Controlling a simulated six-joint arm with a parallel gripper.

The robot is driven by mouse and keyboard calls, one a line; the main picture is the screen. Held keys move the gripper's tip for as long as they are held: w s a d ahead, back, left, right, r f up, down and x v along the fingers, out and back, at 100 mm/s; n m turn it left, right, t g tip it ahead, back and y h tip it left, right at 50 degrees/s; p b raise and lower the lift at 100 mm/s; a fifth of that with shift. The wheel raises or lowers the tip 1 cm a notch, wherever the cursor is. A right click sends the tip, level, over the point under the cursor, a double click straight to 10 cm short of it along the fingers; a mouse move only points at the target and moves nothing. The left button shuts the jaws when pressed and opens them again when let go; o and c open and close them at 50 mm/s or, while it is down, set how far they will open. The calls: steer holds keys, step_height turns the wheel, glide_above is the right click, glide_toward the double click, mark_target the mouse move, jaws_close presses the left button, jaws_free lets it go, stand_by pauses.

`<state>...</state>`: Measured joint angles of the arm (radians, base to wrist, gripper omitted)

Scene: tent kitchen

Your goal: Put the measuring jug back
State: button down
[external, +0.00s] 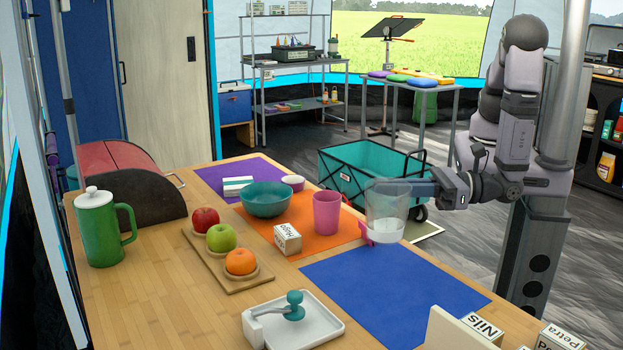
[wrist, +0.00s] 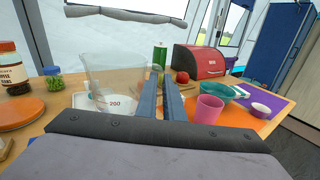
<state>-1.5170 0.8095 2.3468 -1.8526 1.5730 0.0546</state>
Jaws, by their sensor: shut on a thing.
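The measuring jug (external: 387,208) is clear, with pale contents or a pale base low down. In the wrist view the jug (wrist: 112,82) stands upright left of my fingers and shows a red 200 mark. My gripper (external: 412,193) is shut on its near side in the external view; the fingers (wrist: 163,98) hide the exact grip. The jug is near the table's right edge, by the orange mat (external: 285,238) and the blue mat (external: 385,290). I cannot tell how far it is above the table. A pink part shows at its lower left.
A pink cup (external: 327,212), teal bowl (external: 267,199) and Hugo block (external: 287,239) are on the orange mat. A fruit board (external: 228,268), green pitcher (external: 101,228) and white tray (external: 300,326) stand left. Nils (external: 484,329) and Petra (external: 560,337) blocks stand front right. The blue mat is clear.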

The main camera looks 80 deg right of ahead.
mark_target(396, 194)
steer(key=shift+s+a+n+g+y+b, duration=0.35)
steer(key=shift+s+a+n+y, duration=0.25)
steer(key=shift+s+a+y, duration=0.6)
steer(key=shift+h, duration=0.3)
steer(key=shift+w+f, duration=0.1)
steer(key=shift+f, duration=4.85)
steer(key=shift+f+b, duration=0.15)
steer(key=shift+b, duration=0.2)
steer(key=c, duration=1.9)
jaws_free()
steer(key=shift+b+v, duration=0.55)
steer(key=shift+v, duration=3.2)
